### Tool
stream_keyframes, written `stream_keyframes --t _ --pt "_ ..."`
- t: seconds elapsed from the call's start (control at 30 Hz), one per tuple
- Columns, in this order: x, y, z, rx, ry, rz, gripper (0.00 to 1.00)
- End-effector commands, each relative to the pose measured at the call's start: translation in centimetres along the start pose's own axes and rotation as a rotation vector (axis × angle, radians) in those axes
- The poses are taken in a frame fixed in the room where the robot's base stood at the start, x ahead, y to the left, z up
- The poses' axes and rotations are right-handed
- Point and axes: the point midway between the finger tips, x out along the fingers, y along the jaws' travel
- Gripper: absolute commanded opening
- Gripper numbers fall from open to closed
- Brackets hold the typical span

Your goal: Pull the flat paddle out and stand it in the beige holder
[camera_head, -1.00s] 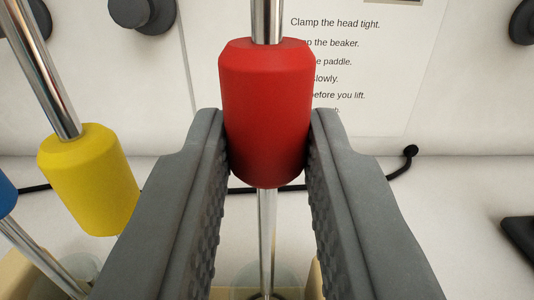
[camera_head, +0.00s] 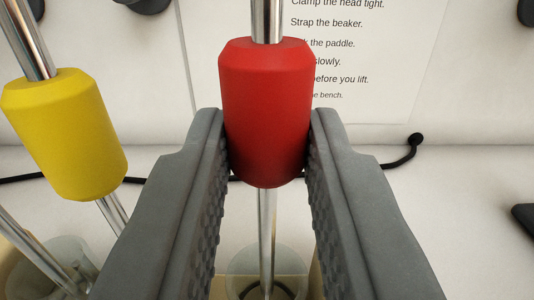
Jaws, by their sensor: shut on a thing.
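My gripper (camera_head: 266,180) is shut on a red grip (camera_head: 265,105), with one grey ribbed finger on each side of it. A shiny metal rod (camera_head: 267,225) runs through the red grip, upright, above and below it. The lower end of the rod drops into a clear beaker (camera_head: 245,275), where a dark curved shape shows at the bottom. Part of a beige holder (camera_head: 316,275) shows beside the beaker, mostly hidden by my fingers. Whether the red-gripped rod is the flat paddle cannot be told, as its lower end is unclear.
A yellow grip (camera_head: 65,135) on a tilted rod stands at left, close to my left finger. Another rod (camera_head: 40,250) leans into a clear vessel at lower left. A black cable (camera_head: 390,162) lies behind. A printed sheet (camera_head: 400,60) hangs on the back wall.

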Motion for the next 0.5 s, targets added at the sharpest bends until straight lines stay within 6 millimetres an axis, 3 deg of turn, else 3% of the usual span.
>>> stream_keyframes --t 0.4,0.43,0.5 --pt "-0.03 0.0 0.3 0.0 0.001 0.0 0.0" --pt "-0.03 0.0 0.3 0.0 0.001 0.0 0.28" --pt "-0.03 0.0 0.29 0.0 0.001 0.0 0.42"
